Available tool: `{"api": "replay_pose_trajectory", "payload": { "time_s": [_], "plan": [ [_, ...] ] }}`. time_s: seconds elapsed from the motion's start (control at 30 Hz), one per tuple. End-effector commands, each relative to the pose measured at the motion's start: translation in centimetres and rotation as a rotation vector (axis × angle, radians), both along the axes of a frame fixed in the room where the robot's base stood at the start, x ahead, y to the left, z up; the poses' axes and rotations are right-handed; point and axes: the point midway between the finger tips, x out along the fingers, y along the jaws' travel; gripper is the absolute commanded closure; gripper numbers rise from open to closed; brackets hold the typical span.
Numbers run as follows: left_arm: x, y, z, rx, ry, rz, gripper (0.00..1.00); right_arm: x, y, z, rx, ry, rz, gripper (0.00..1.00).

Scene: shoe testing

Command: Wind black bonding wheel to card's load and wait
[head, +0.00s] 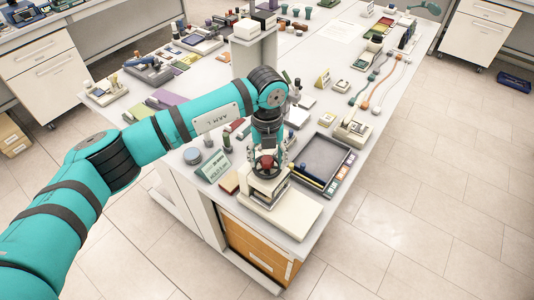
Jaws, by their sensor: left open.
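A cream bench press (265,192) stands at the near corner of the white table. A small, dark reddish wheel or knob (267,164) shows on top of it, partly covered; its exact colour is hard to tell. My left gripper (267,157) points down right over this wheel, with its fingers open around or just above it; I cannot tell whether they touch. A pale green standing card (214,167) with dark print is left of the press; its text is too small to read surely. My right gripper is not in view.
A dark grey tray (322,150) with coloured blocks along its edge lies right of the press. A cream device (353,130) stands beyond it. A round grey tin (193,156) sits by the card.

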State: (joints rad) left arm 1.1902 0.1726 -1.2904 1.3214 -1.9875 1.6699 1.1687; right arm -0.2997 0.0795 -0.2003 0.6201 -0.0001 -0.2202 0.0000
Motion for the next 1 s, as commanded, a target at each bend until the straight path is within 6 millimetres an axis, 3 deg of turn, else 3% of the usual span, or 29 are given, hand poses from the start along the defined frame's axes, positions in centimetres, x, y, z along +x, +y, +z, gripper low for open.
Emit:
{"api": "replay_pose_trajectory", "payload": {
  "time_s": [0.27, 0.67, 1.0],
  "plan": [
    [0.0, 0.0, -0.2, 0.000, 0.000, -0.001, 0.45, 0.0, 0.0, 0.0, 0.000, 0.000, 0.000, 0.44],
    [0.0, 0.0, -0.1, 0.000, 0.000, -0.001, 0.97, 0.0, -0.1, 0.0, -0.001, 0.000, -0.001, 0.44],
    [0.1, 0.0, -0.3, 0.001, -0.003, -0.047, 0.99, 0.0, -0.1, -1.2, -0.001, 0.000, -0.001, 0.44]
  ]
}}
